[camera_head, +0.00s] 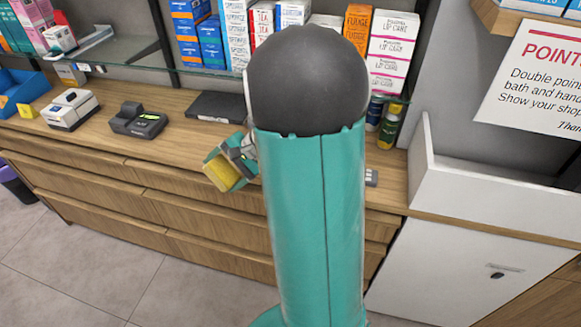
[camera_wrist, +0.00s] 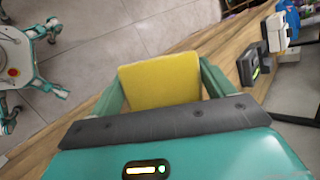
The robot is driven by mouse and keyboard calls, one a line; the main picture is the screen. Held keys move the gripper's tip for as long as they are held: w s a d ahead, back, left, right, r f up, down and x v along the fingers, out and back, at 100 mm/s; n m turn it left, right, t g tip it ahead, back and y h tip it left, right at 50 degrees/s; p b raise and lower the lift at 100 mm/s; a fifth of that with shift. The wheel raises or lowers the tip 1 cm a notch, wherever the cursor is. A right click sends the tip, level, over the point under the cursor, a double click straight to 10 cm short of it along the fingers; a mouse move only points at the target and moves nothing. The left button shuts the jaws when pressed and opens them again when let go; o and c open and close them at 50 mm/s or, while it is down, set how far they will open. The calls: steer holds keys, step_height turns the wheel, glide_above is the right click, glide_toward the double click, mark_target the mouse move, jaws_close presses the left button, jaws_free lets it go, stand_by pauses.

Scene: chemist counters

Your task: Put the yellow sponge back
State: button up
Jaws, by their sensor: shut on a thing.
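My gripper (camera_head: 232,166) is shut on a yellow sponge (camera_head: 222,175) and holds it at the front edge of the wooden counter, seemingly above it. In the wrist view the sponge (camera_wrist: 160,80) sits between the two green fingers of my gripper (camera_wrist: 160,85). Part of the gripper is hidden behind my arm in the head view.
The wooden counter (camera_head: 165,165) carries a card terminal (camera_head: 138,120), a white printer-like device (camera_head: 70,110), a blue bin (camera_head: 22,90) with a small yellow item (camera_head: 27,111) near it, and a dark flat box (camera_head: 215,107). A glass shelf with boxes hangs behind. A white-walled unit (camera_head: 480,195) stands right.

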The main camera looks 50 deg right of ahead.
steer(key=s+d+r+m+g+h, duration=0.2)
steer(key=s+d+r+m, duration=0.35)
steer(key=s+d, duration=0.45)
steer(key=s+d+r+m+g+h, duration=0.1)
steer(key=s+d+r+m, duration=0.4)
steer(key=s+d, duration=0.55)
steer(key=shift+m, duration=0.65)
steer(key=w+f, duration=0.3)
steer(key=w, duration=0.1)
steer(key=w+a+f, duration=0.1)
steer(key=w+f, duration=0.3)
steer(key=w, duration=0.1)
steer(key=w+a+f, duration=0.1)
steer(key=w+f, duration=0.2)
steer(key=w, duration=0.1)
steer(key=shift+w+a+f, duration=0.2)
steer(key=shift+w+f, duration=0.15)
steer(key=shift+f, duration=0.1)
steer(key=f, duration=0.3)
steer(key=shift+w+f, duration=0.2)
steer(key=shift+a, duration=0.1)
